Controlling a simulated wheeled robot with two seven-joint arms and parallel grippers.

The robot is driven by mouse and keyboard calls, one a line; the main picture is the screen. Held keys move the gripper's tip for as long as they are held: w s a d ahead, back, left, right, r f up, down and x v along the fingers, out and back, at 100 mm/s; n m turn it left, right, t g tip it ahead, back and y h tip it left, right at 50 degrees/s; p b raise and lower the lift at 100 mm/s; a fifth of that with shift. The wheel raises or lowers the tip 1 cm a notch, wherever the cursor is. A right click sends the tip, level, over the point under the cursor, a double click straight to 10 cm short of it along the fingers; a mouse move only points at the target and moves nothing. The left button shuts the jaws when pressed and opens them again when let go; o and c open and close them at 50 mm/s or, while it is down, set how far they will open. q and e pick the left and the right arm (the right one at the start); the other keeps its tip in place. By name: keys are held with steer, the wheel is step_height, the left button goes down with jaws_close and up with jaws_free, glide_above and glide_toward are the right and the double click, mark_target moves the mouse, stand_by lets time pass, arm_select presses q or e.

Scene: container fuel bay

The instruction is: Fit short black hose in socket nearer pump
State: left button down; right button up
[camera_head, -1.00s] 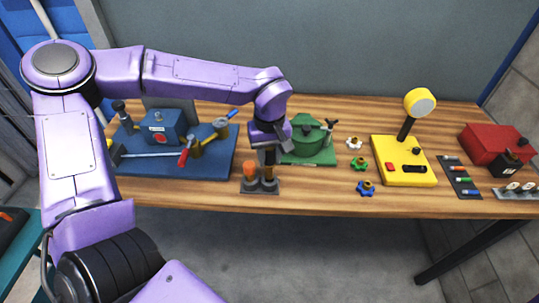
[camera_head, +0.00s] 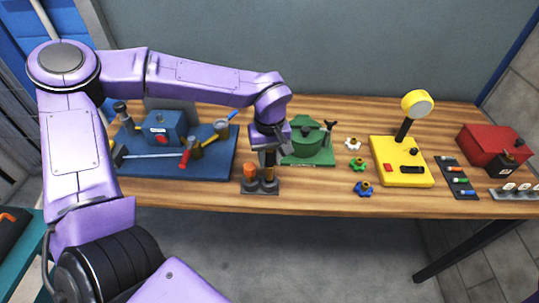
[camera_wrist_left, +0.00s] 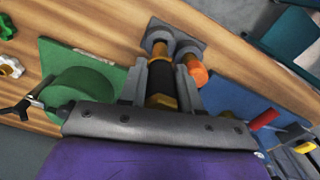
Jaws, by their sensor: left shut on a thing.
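My left gripper (camera_head: 269,153) is shut on the short black hose (camera_wrist_left: 161,75), which has brass-coloured fittings. The hose is upright over the dark two-cup holder (camera_head: 247,190) at the table's front edge. Its lower end is at one grey cup (camera_wrist_left: 157,37); I cannot tell whether it is seated in it or just above. The other cup holds an orange-topped piece (camera_head: 250,171), beside the hose. The blue unit (camera_head: 164,127), perhaps the pump, stands on a blue board to the left, with two cup-like fittings (camera_head: 196,149) nearby. My right gripper is out of view.
Close behind the gripper stands a green pot on a green base (camera_head: 308,143). A red-handled tool (camera_head: 184,158) lies on the blue board (camera_head: 215,168).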

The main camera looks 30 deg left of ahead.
mark_target(270, 167)
arm_select(q)
steer(key=shift+p, duration=0.3)
steer(key=shift+f, duration=0.15)
steer(key=shift+f+b, duration=0.3)
steer(key=shift+f, duration=0.45)
steer(key=shift+f, duration=0.1)
stand_by(0.4)
steer(key=shift+p, duration=0.6)
steer(key=shift+f, duration=0.2)
steer(key=shift+f, duration=0.75)
